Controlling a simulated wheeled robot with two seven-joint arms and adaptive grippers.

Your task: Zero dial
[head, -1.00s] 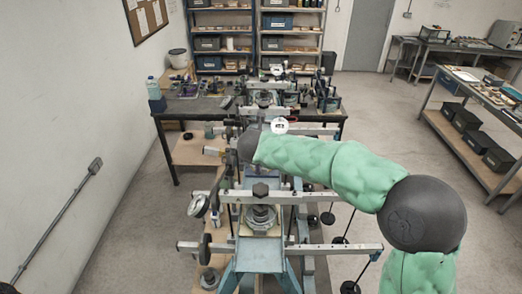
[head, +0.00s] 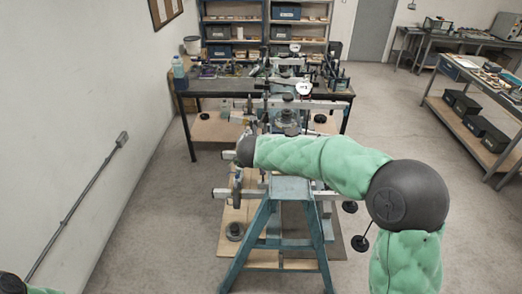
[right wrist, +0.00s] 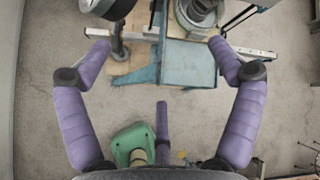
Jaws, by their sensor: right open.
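A small white round dial (head: 303,88) shows on the lever frames in the head view, beyond my right arm. Its needle is too small to read. A second gauge-like disc (head: 238,178) is seen nearly edge-on below my right wrist. A blue lever frame (head: 290,188) stands on splayed legs. It also shows in the right wrist view (right wrist: 187,62). My right gripper (right wrist: 160,48) is open and empty, its purple fingers wide apart over the floor at the frame's near end. My left gripper is out of view.
Metal beams (head: 340,105) stick out sideways from the frames, with dark hanging weights (head: 360,243) at the right. A dark workbench (head: 205,86) stands behind. A wall closes the left side.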

